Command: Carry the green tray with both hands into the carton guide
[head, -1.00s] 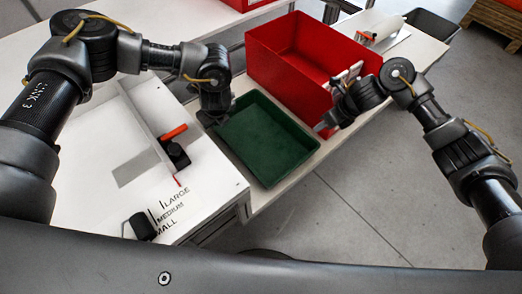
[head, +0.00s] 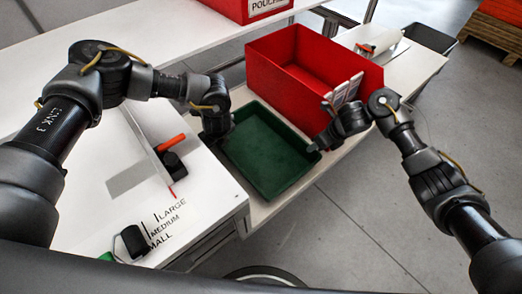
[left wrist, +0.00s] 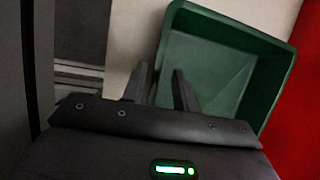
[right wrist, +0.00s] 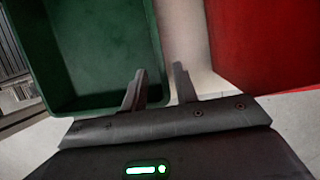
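The green tray (head: 265,165) lies upright and empty on a white surface, in the middle of the head view. My left gripper (head: 228,138) is at its left side; in the left wrist view its fingers (left wrist: 160,72) stand apart on either side of the tray wall (left wrist: 166,45). My right gripper (head: 314,147) is at its right side; in the right wrist view its fingers (right wrist: 160,72) stand apart, with the tray's side wall (right wrist: 156,50) between them. Neither gripper visibly squeezes the wall. I cannot identify a carton guide for certain.
A large open red box (head: 275,70) stands just behind the tray, with white pieces (head: 344,92) at its right side. A white worktop (head: 200,205) with size labels and an orange-handled tool (head: 171,146) is at the left. Grey floor (head: 370,220) lies clear at right.

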